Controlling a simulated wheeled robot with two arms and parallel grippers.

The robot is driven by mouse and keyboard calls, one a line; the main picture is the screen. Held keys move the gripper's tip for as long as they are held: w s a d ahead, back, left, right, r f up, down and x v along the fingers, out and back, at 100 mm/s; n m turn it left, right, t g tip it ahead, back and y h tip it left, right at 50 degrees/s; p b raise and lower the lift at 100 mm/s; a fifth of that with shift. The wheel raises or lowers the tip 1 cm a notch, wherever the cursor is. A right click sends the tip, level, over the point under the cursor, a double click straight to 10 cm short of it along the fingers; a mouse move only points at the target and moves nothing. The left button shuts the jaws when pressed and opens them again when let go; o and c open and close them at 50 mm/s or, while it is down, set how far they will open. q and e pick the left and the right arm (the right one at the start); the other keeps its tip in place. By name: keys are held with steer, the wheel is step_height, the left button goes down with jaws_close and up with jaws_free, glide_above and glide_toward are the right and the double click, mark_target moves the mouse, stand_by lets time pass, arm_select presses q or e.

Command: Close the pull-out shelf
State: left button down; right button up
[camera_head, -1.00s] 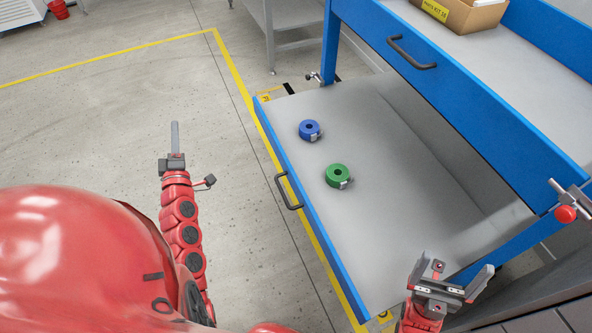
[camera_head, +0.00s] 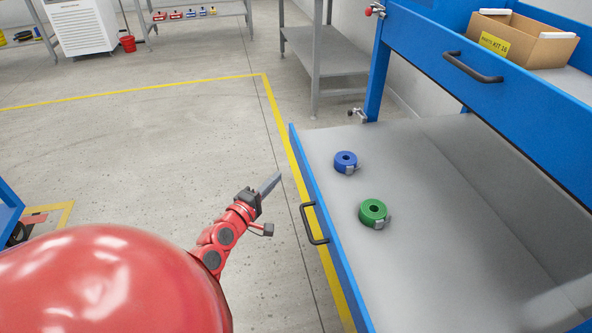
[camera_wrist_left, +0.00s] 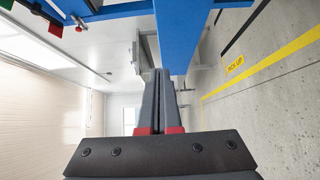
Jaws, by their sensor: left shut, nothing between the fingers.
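The pull-out shelf (camera_head: 455,235) is a grey board with a blue front edge, and it stands pulled out low under the blue workbench. Its dark handle (camera_head: 314,223) sits on the blue front edge. A blue strap roll (camera_head: 345,162) and a green strap roll (camera_head: 374,213) lie on it. My left gripper (camera_head: 270,184) is shut and empty, to the left of the shelf front and apart from the handle in the head view. In the left wrist view its fingers (camera_wrist_left: 162,95) are together, with a blue beam behind them. My right gripper is out of view.
An upper drawer with a dark handle (camera_head: 474,67) is above the shelf. A cardboard parts box (camera_head: 520,42) stands on the bench. A grey table (camera_head: 325,60) is behind. The floor left of the shelf is open, with yellow lines (camera_head: 150,92).

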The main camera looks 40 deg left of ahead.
arm_select(q)
steer(key=w, duration=0.2)
steer(key=w+d+p, duration=0.1)
steer(key=w, duration=0.1)
steer(key=w+d+p, duration=0.1)
steer(key=w, duration=0.1)
steer(key=shift+w+d, duration=0.15)
steer(key=shift+w, duration=0.2)
steer(key=shift+w, duration=0.1)
